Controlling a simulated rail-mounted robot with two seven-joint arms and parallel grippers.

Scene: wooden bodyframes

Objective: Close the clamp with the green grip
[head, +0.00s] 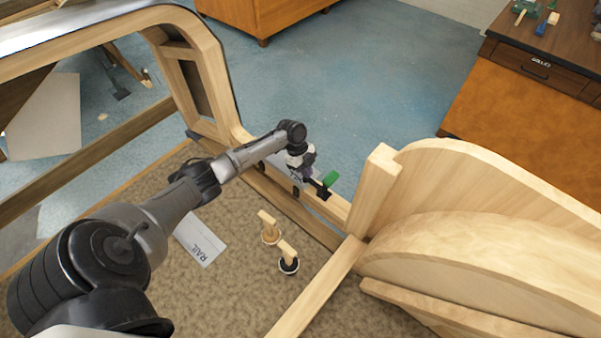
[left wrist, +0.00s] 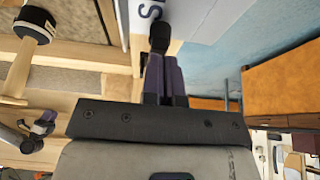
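The clamp with the green grip (head: 331,178) sits on the long wooden rail, near its right end. Its black body (head: 324,193) is against the rail. My left gripper (head: 309,175) is just left of the green grip, close to the black body. In the left wrist view, the two dark purple fingers (left wrist: 161,75) lie side by side with almost no gap. A black part (left wrist: 159,38) shows at their tips, in front of the rail. The green grip does not show in this view, and I cannot tell whether the fingers touch the clamp.
Two wooden-handled tools (head: 269,228) (head: 288,257) stand on the brown floor panel beside a RAIL label (head: 200,238). A wooden upright (head: 376,190) and a curved wooden arch (head: 470,240) rise on the right. Blue floor beyond the rail is open.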

